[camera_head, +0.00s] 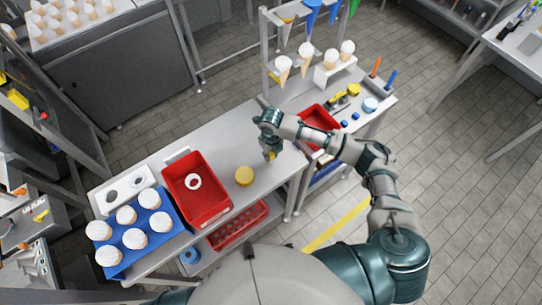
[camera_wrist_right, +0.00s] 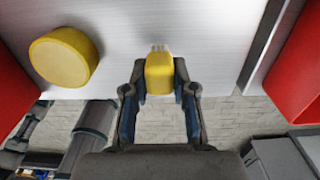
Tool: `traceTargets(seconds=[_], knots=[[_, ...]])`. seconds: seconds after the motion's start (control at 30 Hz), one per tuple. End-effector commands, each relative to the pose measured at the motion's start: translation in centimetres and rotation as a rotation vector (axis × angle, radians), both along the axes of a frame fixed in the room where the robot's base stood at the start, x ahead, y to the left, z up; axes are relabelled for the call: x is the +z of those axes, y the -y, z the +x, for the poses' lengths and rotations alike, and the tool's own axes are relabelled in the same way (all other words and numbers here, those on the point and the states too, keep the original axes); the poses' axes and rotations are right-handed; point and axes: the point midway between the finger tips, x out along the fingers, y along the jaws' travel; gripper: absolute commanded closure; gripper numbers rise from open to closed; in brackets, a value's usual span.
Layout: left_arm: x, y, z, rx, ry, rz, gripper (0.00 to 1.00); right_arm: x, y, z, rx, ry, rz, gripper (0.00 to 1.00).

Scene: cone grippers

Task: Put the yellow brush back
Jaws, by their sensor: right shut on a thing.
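My right gripper (camera_head: 269,150) is over the near table, close to its right end. In the right wrist view, my right gripper (camera_wrist_right: 160,80) is shut on the yellow brush (camera_wrist_right: 159,72), with a finger on each side and pale bristles pointing away from the palm. In the head view only a small yellow bit of the brush (camera_head: 271,156) shows below the gripper. I cannot tell whether the bristles touch the table. My left gripper is not in view.
A round yellow thing (camera_head: 244,175) sits left of the gripper, also in the wrist view (camera_wrist_right: 64,57). A red bin (camera_head: 213,211) holds a white ring. White-topped items stand on a blue tray (camera_head: 118,269). Another red tray (camera_head: 333,123), tools and cone holders are on the right table.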

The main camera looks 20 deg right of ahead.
Motion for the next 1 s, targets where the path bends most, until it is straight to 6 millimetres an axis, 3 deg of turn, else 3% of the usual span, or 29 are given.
traceTargets(seconds=[0.13,0.47,0.5,0.57,0.87,1.0], knots=[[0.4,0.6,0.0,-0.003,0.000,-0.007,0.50,-1.9,-0.3,-0.1,-0.001,-0.001,-0.003,1.00],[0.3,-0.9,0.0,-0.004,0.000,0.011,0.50,-2.5,0.0,-0.1,0.000,0.000,0.000,1.00],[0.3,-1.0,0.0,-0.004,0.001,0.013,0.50,-2.4,0.0,-0.1,0.000,0.000,0.000,0.64],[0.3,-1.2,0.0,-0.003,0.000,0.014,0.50,-2.4,0.0,-0.1,0.000,0.000,0.001,0.49],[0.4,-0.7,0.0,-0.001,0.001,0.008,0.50,-2.3,0.0,-0.1,0.000,0.000,0.000,0.49],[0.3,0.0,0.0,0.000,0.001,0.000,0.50,-1.2,-0.1,0.0,-0.001,0.002,0.000,0.49]])
